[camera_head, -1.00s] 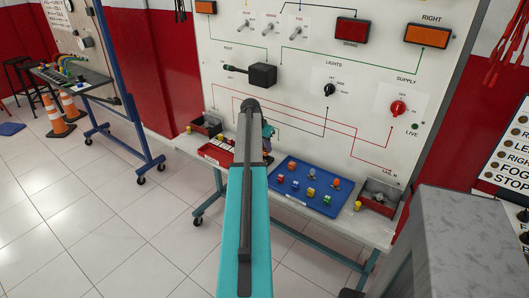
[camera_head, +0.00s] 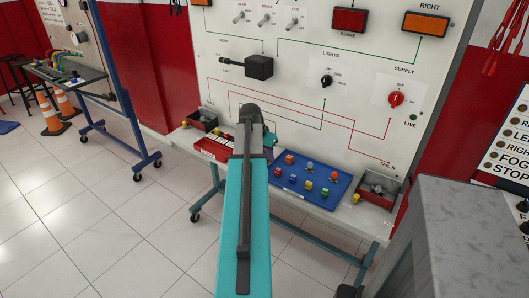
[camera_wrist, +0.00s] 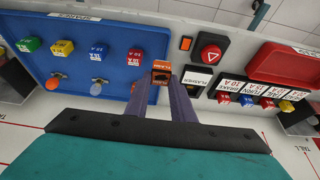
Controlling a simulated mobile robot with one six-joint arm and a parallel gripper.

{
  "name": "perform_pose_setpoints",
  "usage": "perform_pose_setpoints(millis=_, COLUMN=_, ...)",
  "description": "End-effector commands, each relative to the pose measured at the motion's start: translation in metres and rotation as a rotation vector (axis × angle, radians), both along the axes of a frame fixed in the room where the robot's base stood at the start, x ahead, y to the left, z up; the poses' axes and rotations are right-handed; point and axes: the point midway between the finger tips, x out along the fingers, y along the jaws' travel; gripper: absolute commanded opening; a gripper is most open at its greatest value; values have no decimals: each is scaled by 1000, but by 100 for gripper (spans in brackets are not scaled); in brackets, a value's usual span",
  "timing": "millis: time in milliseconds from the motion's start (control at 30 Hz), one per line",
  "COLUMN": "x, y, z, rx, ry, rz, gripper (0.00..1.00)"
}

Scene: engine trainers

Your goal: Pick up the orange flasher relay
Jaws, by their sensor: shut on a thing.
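The orange flasher relay (camera_wrist: 161,70) is a small orange block with a dark label on its face. In the wrist view it sits between the tips of my gripper (camera_wrist: 164,77), which is shut on it. The relay is at the edge of the blue tray (camera_wrist: 118,12), beside a red fuse (camera_wrist: 135,57). In the head view an orange block (camera_head: 289,159) shows at the tray's back left corner. My teal arm hides much of the gripper there. I cannot tell whether the relay touches the tray.
Blue, yellow and green fuses, an orange bulb (camera_wrist: 54,83) and a clear bulb (camera_wrist: 97,87) stand on the tray. A flasher socket panel (camera_wrist: 198,80) and a fuse row (camera_wrist: 250,100) lie to the right. The upright board (camera_head: 330,60) rises behind the bench.

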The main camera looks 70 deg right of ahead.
Motion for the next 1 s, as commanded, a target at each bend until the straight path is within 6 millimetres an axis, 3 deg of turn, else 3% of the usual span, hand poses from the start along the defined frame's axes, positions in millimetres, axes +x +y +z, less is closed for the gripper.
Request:
perform_pose_setpoints(millis=100, x=-7, y=14, z=1, rx=-1, ry=-1, rz=-1, gripper=0)
perform_pose_setpoints(millis=400, x=-16, y=30, z=3, rx=0, ry=0, rz=0, gripper=0)
perform_pose_setpoints(millis=1000, x=-17, y=31, z=4, rx=0, ry=0, rz=0, gripper=0)
